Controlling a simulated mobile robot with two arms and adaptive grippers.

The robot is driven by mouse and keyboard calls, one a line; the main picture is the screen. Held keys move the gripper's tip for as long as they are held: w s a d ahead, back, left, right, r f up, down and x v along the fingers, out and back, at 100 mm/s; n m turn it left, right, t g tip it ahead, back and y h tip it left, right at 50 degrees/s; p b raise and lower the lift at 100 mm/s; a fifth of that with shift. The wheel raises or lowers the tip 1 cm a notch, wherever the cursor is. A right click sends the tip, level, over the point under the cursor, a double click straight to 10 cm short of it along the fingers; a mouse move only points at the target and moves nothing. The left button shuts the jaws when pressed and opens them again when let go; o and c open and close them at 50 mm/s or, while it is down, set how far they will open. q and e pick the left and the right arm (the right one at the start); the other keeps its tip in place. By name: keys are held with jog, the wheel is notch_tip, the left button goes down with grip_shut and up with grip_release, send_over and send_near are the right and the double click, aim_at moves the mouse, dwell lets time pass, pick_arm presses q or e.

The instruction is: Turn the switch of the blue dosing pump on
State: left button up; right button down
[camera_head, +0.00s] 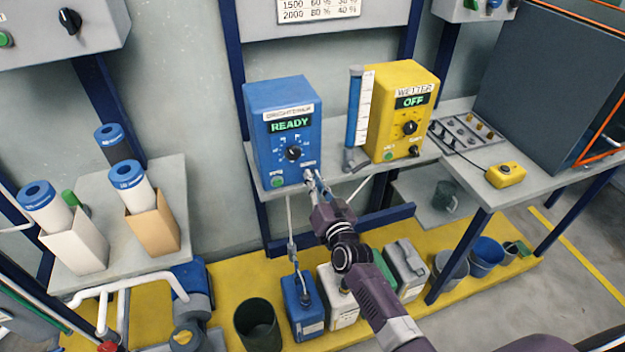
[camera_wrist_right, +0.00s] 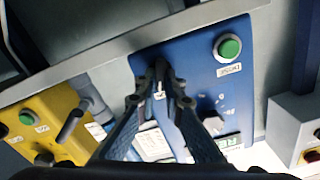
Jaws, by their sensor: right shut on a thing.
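The blue dosing pump (camera_head: 265,165) stands on the grey shelf; its display (camera_head: 290,124) reads READY in green. It has a black knob (camera_head: 293,153) in the middle and a green button (camera_head: 277,181) at lower left. My right gripper (camera_head: 311,178) reaches the lower right of the pump's front. In the wrist view the same gripper (camera_wrist_right: 161,78) has its fingertips together over the spot with a small white label, on the blue front (camera_wrist_right: 195,50). It is shut on the pump's switch, which the fingertips mostly hide. My left gripper is not in view.
A yellow pump (camera_head: 385,110), its display reading OFF, stands to the right beyond a clear-and-blue tube (camera_head: 356,110). A yellow pendant (camera_head: 506,175) lies on the right bench. Canisters (camera_head: 304,310) and buckets stand below. Filter cylinders stand on the left table.

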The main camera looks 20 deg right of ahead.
jog(key=shift+d+m, duration=0.1)
jog(key=shift+m, duration=1)
jog(key=c, duration=2)
grip_release()
jog(key=shift+c, duration=0.2)
jog(key=s, duration=1.2)
jog(key=shift+d, duration=0.2)
jog(key=shift+f, duration=0.1)
